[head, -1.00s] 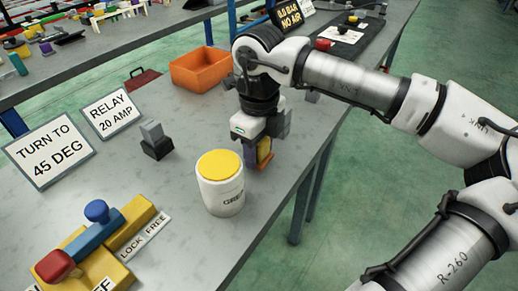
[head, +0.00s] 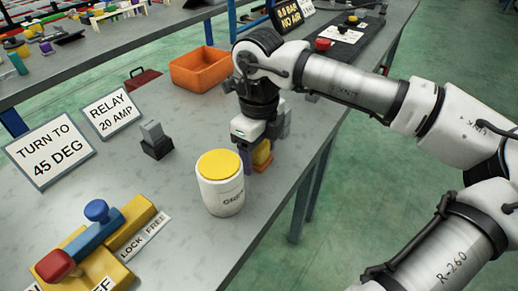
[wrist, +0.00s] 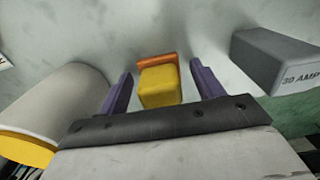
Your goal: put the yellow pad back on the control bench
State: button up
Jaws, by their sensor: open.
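A yellow block with an orange edge (wrist: 160,86), which looks like the yellow pad, stands on the grey control bench (head: 190,125) near its right edge. In the head view the yellow pad (head: 263,152) is partly hidden by my gripper (head: 257,158). My gripper points down over it. In the wrist view my gripper (wrist: 162,88) is open, its two purple fingers on either side of the yellow pad with a visible gap at each side.
A white pot with a yellow lid (head: 221,190) stands close left of my gripper. A grey block marked 30 AMP (wrist: 275,58) is on the other side. An orange bin (head: 200,72) is behind.

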notch_tip(320, 180, up, 12)
jog(key=shift+r, duration=0.1)
dwell(0.5)
